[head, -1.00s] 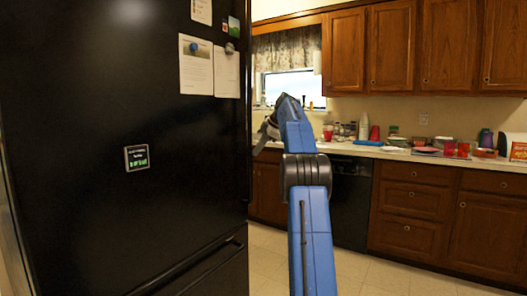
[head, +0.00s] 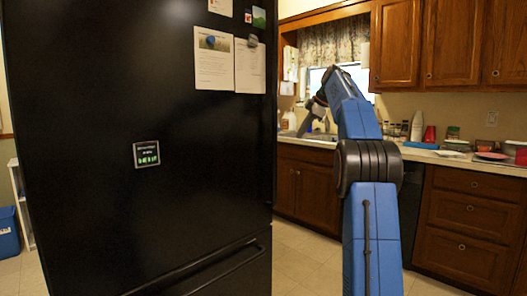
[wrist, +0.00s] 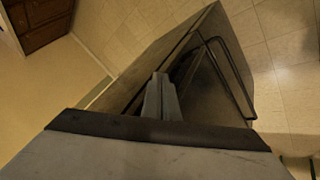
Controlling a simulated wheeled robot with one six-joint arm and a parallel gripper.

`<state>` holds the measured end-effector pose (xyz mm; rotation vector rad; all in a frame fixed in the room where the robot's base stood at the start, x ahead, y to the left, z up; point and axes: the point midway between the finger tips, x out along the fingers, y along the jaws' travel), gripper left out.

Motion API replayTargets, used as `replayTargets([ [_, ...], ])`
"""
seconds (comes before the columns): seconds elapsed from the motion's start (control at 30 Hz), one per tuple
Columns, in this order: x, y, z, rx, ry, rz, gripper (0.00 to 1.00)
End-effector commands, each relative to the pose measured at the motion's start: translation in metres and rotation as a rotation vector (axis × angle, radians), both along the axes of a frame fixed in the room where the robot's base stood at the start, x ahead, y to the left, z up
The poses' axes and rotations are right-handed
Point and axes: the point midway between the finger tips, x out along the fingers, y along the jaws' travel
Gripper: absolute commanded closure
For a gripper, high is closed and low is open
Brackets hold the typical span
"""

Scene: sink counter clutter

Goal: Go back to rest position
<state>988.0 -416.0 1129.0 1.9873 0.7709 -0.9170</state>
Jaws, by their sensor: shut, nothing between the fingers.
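My blue arm rises in front of me in the head view. Its upper end bends away, and my gripper (head: 304,131) hangs at the far end, partly hidden behind the arm. In the wrist view my gripper's grey fingers (wrist: 161,82) are together with nothing between them. They show against the dark fridge, apparently without touching it.
A black fridge (head: 120,120) with papers on its door stands close on the left. Its handle (wrist: 232,80) shows in the wrist view. Behind my arm are a cluttered counter (head: 430,154) and wooden cabinets (head: 470,225). A blue bin (head: 6,232) stands far left. Tiled floor shows between.

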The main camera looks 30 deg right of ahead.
Motion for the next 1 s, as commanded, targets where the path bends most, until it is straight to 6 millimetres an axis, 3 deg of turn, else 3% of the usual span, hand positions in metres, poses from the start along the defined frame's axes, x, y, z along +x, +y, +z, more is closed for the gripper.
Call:
replayTargets([
  [0.17,-0.001,0.002,0.001,0.001,0.002,-0.002,1.00],
  [0.27,-0.005,0.013,0.001,0.010,0.010,-0.018,1.00],
  [0.57,-0.049,0.097,-0.007,0.088,0.084,-0.178,1.00],
  [1.0,-0.157,0.215,-0.058,0.189,0.186,-0.441,1.00],
])
